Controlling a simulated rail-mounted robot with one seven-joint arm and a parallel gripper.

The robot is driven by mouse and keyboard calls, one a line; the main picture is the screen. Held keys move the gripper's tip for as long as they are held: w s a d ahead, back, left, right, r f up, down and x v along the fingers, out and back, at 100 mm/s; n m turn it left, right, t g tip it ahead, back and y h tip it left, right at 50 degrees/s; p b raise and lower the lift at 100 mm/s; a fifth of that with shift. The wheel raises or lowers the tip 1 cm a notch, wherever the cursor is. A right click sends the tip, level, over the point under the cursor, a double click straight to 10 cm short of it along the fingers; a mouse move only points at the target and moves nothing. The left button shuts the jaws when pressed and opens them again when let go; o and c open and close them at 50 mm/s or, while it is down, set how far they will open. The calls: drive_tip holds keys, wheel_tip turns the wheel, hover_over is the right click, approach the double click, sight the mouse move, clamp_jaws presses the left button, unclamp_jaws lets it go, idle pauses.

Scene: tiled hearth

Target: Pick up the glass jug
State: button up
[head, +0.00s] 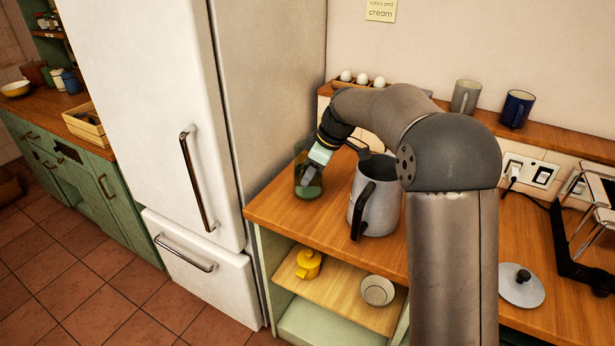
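The glass jug (300,188), greenish and see-through, stands upright on the wooden counter close beside the fridge. My gripper (309,176) reaches down to it from the upper right, and its fingers overlap the jug in the picture. I cannot tell whether the fingers are inside the jug, around its wall or in front of it. The gap between the fingers is too small to make out, so whether they are closed on the glass is unclear.
A grey metal kettle (382,211) with a black handle stands right of the jug. The white fridge (263,90) bounds the counter (275,208) on the left. A yellow pot (308,265) and a bowl (377,290) sit on the shelf below. Mugs (516,109) stand on the back ledge.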

sight(306, 196)
drive_tip(key=x, duration=0.4)
clamp_jaws()
drive_tip(key=shift+r, duration=0.1)
idle(1.2)
drive_tip(key=shift+w+r, duration=0.1)
